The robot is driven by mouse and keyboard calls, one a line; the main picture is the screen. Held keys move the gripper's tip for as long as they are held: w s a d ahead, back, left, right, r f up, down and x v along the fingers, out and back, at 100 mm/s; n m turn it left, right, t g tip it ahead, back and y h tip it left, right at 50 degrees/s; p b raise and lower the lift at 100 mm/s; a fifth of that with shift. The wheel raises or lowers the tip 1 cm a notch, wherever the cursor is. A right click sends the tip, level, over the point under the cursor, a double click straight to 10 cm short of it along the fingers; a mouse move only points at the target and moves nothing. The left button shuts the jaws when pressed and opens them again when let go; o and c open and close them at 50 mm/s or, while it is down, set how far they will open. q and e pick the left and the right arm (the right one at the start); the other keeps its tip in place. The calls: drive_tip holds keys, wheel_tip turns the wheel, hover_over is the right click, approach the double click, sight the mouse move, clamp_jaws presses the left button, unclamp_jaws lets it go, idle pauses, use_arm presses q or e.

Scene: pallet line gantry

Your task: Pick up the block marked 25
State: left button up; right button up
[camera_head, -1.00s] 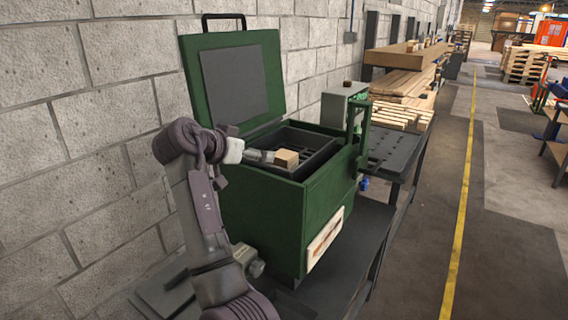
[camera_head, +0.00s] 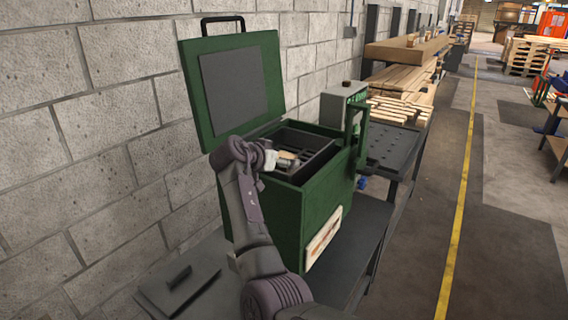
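A small light-wood block (camera_head: 288,155) shows inside the open green box (camera_head: 322,205). No number is legible on it, so I cannot tell if it is the block marked 25. My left gripper (camera_head: 289,161) is over the box's near left part, at the block, and hides part of it. The fingers are too small to tell if they are open or shut, or if they touch the block. My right gripper is not in view.
The box's lid (camera_head: 235,85) stands open at the back left, by the block wall (camera_head: 70,150). A perforated dark table (camera_head: 388,150) stands to the right. Stacked planks (camera_head: 405,80) lie farther back. The aisle floor (camera_head: 410,255) at right is clear.

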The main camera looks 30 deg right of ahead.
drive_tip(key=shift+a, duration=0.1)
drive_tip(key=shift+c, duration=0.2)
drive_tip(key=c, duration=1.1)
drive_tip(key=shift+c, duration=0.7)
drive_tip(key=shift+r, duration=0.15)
